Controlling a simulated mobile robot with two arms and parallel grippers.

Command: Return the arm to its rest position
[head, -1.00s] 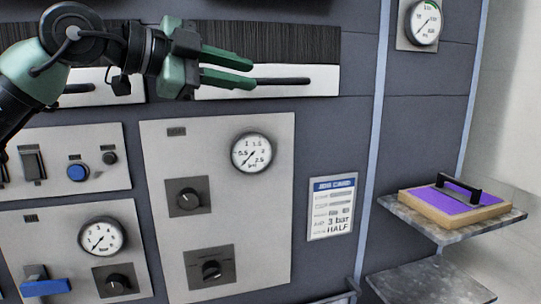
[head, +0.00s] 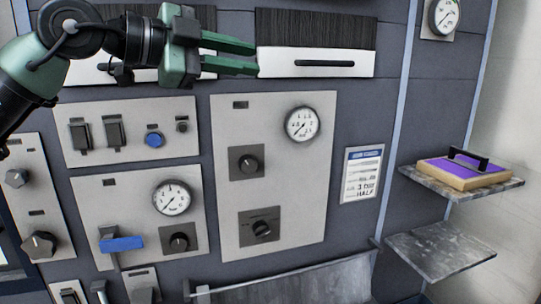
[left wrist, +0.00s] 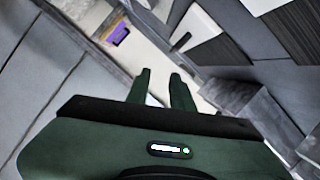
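My left gripper (head: 255,58) is green and hangs in front of the upper part of the panel wall in the head view. Its two fingers point right and are apart, with nothing between them. In the left wrist view its fingers (left wrist: 160,82) also stand apart and empty. The left arm comes in from the upper left. My right gripper is not in view.
A dark panel wall carries brush-topped slots with a black handle (head: 324,63), a gauge (head: 302,124), knobs, a blue lever (head: 122,244) and a job card (head: 361,174). At right, a purple-topped block (head: 464,172) lies on a grey shelf (head: 430,182), above a bare lower shelf (head: 440,250).

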